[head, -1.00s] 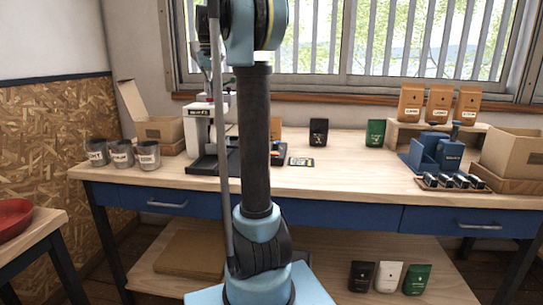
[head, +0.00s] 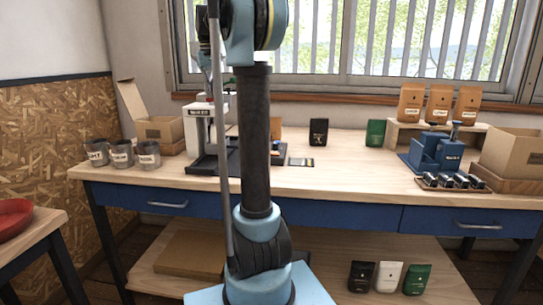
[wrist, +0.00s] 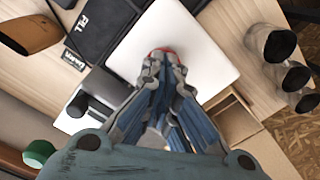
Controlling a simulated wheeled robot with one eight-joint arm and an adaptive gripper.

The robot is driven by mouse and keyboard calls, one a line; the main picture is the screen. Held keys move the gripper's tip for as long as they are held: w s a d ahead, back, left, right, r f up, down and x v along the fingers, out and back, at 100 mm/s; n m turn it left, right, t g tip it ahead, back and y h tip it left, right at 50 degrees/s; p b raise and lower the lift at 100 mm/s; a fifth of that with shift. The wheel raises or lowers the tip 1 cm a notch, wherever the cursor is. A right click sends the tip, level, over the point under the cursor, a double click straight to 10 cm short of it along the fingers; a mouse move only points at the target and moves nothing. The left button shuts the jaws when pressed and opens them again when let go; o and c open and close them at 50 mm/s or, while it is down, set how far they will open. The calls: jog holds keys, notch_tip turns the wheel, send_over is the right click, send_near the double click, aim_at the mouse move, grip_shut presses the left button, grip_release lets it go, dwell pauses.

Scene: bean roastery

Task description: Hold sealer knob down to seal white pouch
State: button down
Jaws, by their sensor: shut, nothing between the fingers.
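My gripper (wrist: 158,62) is shut and empty, pointing down in the wrist view. Its fingertips are at a small red knob (wrist: 165,50) on a white machine top (wrist: 195,45). The fingers cover most of the knob, so I cannot tell whether it is pressed down. In the head view the white machine (head: 197,127) with a black base stands at the left of the bench, partly behind my arm. A white pouch (head: 388,276) stands on the lower shelf between two darker pouches. I cannot see whether a pouch lies in the machine.
Several grey cups (head: 122,154) stand at the bench's left end, by an open carton (head: 158,130). A black pouch (head: 318,132) and a green pouch (head: 375,133) stand at the back. A blue device (head: 436,152) is at the right. The bench's middle front (head: 345,180) is clear.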

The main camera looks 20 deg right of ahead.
jog(key=shift+r, duration=3)
